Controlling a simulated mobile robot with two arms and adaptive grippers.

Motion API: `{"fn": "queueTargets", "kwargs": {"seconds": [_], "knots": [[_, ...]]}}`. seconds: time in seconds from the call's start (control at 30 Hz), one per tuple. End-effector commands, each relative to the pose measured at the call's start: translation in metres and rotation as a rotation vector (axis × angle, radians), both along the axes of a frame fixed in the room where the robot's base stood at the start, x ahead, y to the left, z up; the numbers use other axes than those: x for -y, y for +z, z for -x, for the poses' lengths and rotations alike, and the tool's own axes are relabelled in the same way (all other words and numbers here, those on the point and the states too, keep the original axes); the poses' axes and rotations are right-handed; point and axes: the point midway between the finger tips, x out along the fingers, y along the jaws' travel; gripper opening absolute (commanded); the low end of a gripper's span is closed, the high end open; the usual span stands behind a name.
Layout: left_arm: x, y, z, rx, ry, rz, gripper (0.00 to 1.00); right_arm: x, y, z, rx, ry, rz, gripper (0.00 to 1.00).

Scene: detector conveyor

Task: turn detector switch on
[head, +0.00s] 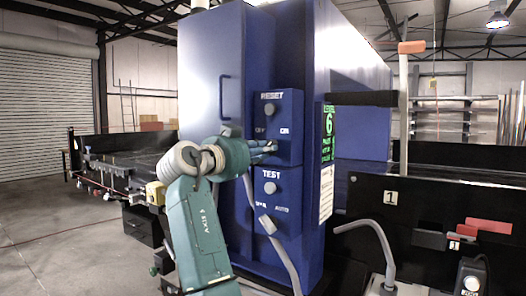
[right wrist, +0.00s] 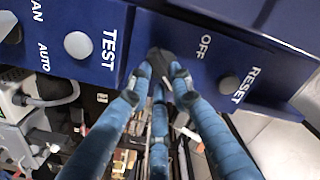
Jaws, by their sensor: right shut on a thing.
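The blue detector (head: 215,70) stands in the middle of the head view, with an upper panel marked RESET, OFF and ON. The detector switch is on this panel, mostly hidden by my right gripper (head: 270,148) in the head view. In the right wrist view, the fingers of my right gripper (right wrist: 160,68) come together around the dark detector switch (right wrist: 160,54) at the panel. The OFF label shows to the right of the fingertips there. The ON label is hidden in that view. My left gripper is not in view.
A round RESET button (head: 269,109) sits above the switch. Below is a TEST panel with a round button (head: 269,188) and a MAN/AUTO switch (head: 267,223). A black conveyor side (head: 430,205) runs right of the detector. Open floor (head: 60,240) lies at the left.

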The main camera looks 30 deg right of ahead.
Motion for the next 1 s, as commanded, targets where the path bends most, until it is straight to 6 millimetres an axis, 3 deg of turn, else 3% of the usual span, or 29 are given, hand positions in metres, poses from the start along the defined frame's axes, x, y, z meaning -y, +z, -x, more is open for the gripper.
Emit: {"fn": "queueTargets", "kwargs": {"seconds": [0.13,0.17,0.27,0.67,1.0], "knots": [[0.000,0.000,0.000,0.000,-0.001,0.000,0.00,0.001,0.003,0.000,0.007,0.002,0.004,0.00],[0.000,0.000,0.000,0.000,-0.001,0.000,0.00,0.001,0.003,0.000,0.007,0.002,0.004,0.22],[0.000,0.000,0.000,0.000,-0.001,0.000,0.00,0.001,0.003,0.000,0.007,0.001,0.003,0.40],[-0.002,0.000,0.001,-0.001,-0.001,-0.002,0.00,-0.008,0.001,0.003,0.001,0.002,0.003,0.40],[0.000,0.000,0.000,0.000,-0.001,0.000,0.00,-0.070,0.001,0.028,0.003,0.004,0.002,0.40]]}}
